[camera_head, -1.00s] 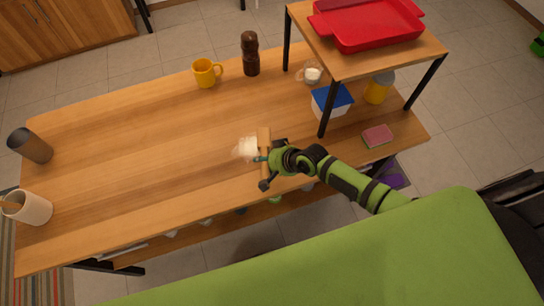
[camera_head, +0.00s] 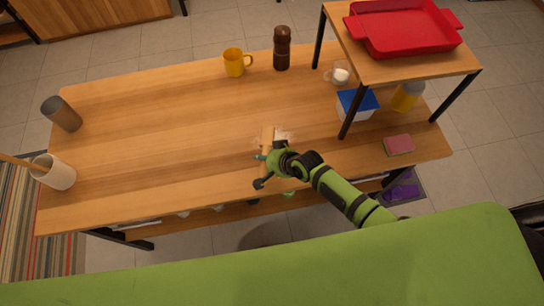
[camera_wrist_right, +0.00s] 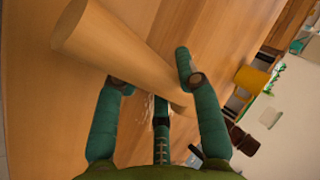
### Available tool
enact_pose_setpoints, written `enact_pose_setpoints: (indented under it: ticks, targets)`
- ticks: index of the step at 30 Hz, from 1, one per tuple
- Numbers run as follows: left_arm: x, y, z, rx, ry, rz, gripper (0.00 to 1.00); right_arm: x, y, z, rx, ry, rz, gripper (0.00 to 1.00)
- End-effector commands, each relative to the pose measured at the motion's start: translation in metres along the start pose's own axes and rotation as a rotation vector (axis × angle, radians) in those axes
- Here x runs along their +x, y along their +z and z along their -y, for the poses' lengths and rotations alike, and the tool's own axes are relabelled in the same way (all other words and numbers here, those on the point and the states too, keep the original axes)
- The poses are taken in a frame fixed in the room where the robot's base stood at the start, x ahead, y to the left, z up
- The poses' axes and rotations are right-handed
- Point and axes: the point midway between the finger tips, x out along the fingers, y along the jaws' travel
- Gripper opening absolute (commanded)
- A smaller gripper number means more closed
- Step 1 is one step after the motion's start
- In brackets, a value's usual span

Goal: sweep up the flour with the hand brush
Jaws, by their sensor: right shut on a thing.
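The hand brush (camera_head: 267,137) has a pale wooden handle and stands near the front edge of the table, right of its middle. My right gripper (camera_head: 271,158) is shut on it; in the right wrist view the thick handle (camera_wrist_right: 110,45) lies between the green fingers (camera_wrist_right: 152,72). White flour (camera_head: 285,136) lies as a thin patch just right of the brush, with a faint trace on its left. The brush and gripper hide part of this area. A little white shows behind the fingers in the wrist view. My left gripper is out of view.
A shelf stand (camera_head: 345,115) with a red tray (camera_head: 403,28) stands at the right, a blue-lidded box and yellow jar beneath. A pink sponge (camera_head: 398,144) lies front right. A yellow mug (camera_head: 235,63) and dark mill (camera_head: 282,48) stand at the back. The table's left-middle is clear.

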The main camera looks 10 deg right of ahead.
Motion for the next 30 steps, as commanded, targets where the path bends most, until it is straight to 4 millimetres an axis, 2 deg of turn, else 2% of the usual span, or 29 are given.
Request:
enact_pose_setpoints:
  ticks: [11, 21, 30]
  targets:
    - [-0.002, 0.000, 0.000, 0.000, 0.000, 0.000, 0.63, 0.009, 0.011, 0.013, 0.001, 0.001, 0.003, 0.00]
    - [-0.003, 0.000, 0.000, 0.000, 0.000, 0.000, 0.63, 0.021, 0.026, 0.034, 0.002, 0.001, 0.005, 0.00]
    - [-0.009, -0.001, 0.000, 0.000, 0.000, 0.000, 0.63, 0.019, 0.031, 0.038, 0.002, 0.003, 0.005, 0.00]
